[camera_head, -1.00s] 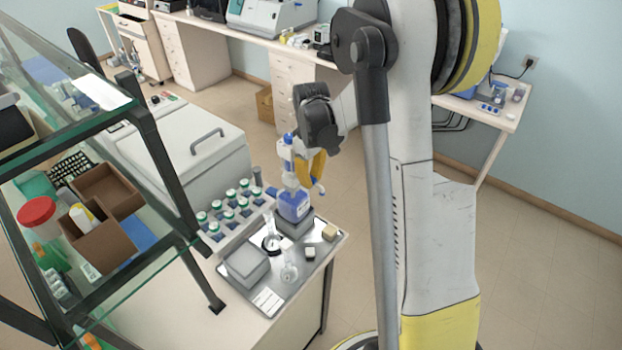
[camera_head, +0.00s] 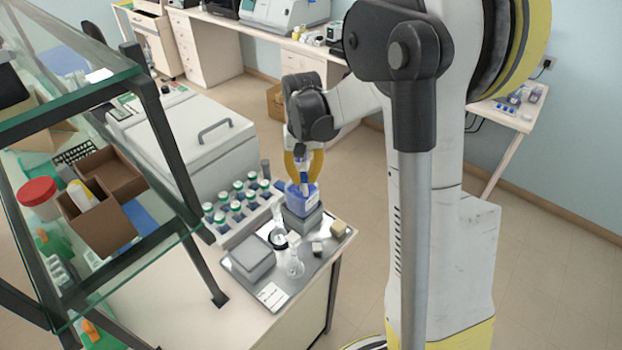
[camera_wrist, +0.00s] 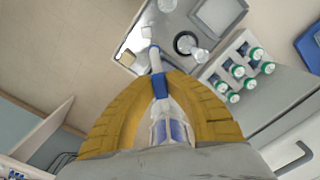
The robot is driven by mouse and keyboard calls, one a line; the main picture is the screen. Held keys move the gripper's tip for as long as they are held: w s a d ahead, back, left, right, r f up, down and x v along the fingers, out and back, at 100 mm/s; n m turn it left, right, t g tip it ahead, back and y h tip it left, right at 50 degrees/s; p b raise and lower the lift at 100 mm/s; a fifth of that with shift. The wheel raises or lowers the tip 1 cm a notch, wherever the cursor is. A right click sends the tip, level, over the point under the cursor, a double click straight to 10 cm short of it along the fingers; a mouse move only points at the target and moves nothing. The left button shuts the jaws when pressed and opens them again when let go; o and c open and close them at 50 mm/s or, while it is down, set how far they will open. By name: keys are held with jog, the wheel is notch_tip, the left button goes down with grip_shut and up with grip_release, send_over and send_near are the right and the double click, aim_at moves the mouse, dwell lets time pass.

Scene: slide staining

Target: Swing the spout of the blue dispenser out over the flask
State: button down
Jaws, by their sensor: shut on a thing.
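The blue dispenser (camera_head: 302,202) stands upright on a grey block at the back of the tray. My gripper (camera_head: 303,165) is over its top, with yellow fingers shut on the spout's base at the dispenser head. In the wrist view my gripper (camera_wrist: 162,82) has a finger on each side of the blue collar. The spout (camera_wrist: 155,60) reaches out from between the fingers, with its blue tip over the tray side. A clear round shape at the top edge of the wrist view looks like the flask (camera_wrist: 167,5), beyond the tip.
A grey box (camera_head: 251,258) and small blocks (camera_head: 317,248) share the tray (camera_head: 272,296). A rack of green-capped bottles (camera_head: 232,232) is to the left. A glass shelf (camera_head: 80,100) stands at far left.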

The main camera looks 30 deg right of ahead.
jog(key=shift+w+a+m+b, duration=0.4)
jog(key=shift+w+a+m, duration=0.3)
jog(key=shift+m, duration=0.95)
jog(key=shift+w+a+m+b, duration=0.45)
jog(key=shift+w+a+m, duration=0.25)
jog(key=shift+m, duration=0.9)
jog(key=shift+w+a+m+b, duration=0.4)
jog(key=shift+w+a+m, duration=0.3)
jog(key=shift+m, duration=0.95)
jog(key=c, duration=1.4)
grip_release()
jog(key=shift+w, duration=0.1)
notch_tip(320, 180, up, 12)
